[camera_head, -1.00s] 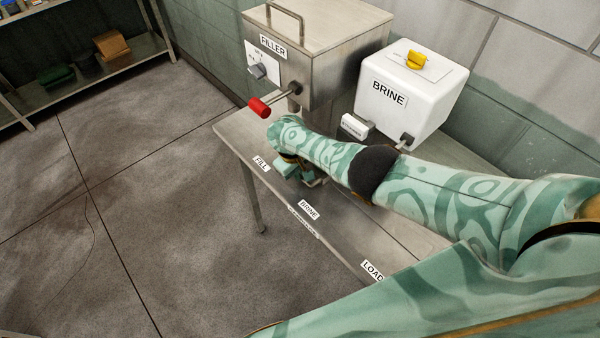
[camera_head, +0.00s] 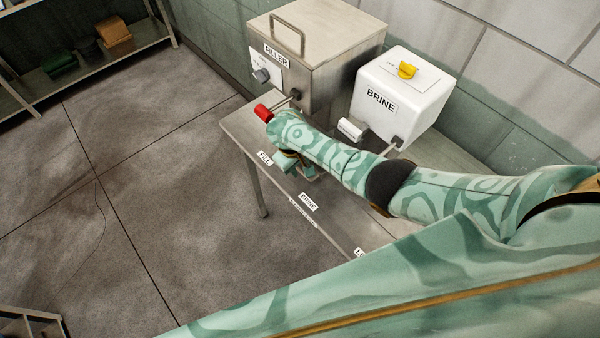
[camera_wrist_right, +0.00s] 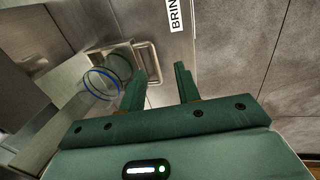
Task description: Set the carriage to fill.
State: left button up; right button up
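The carriage on the bench shows in the right wrist view as a metal loop handle (camera_wrist_right: 150,62) beside a clear round jar (camera_wrist_right: 103,83) with blue and green rims. My right gripper (camera_wrist_right: 158,68) has its two green fingers apart. The handle lies near the left finger, partly within the gap. I cannot tell whether they touch. In the head view my right gripper (camera_head: 287,164) is low over the bench near the FILL label (camera_head: 265,158), and my forearm hides most of the carriage. My left gripper is not in view.
The lever end is close to my right wrist. The white brine box (camera_head: 400,100) stands right of it. BRINE label (camera_head: 308,202) marks the bench's front.

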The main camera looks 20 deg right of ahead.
pick_arm(q)
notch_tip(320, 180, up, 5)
jog(key=p, duration=0.3)
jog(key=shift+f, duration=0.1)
pick_arm(e)
jog(key=s+a+r, duration=0.3)
jog(key=s+r, duration=0.1)
jog(key=s, duration=0.4)
jog(key=shift+s+a+r, duration=0.2)
jog(key=shift+s+a, duration=0.05)
jog(key=shift+s, duration=0.15)
